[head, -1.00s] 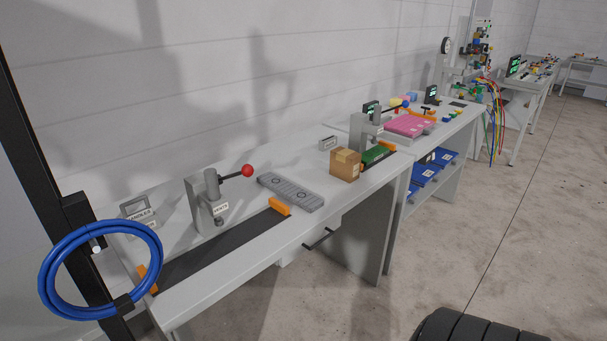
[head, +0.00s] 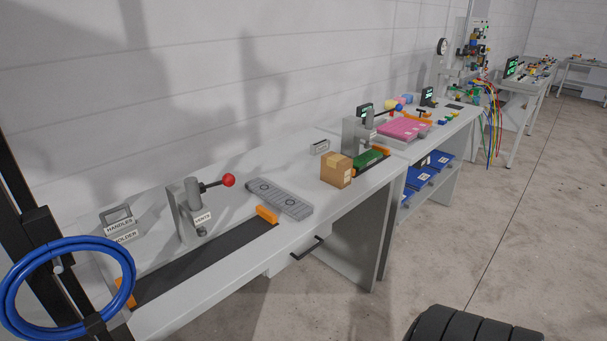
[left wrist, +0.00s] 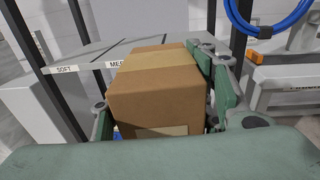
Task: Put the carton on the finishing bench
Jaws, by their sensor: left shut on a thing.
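A brown cardboard carton (left wrist: 155,95) with a tan tape strip and a pale label fills the middle of the left wrist view. My left gripper (left wrist: 160,80) is shut on it, with green-grey fingers at its sides. Neither this gripper nor the held carton shows in the head view. My right gripper is not in view. A long light grey bench (head: 215,297) runs along the wall in the head view. No sign that I can read names the finishing bench.
On the bench stand a small brown box (head: 336,171), a red-knobbed clamp (head: 188,212), a grey plate (head: 280,197) and a green piece (head: 371,161). A blue hose coil (head: 128,262) hangs at left. A second bench with blue bins (head: 424,178) follows.

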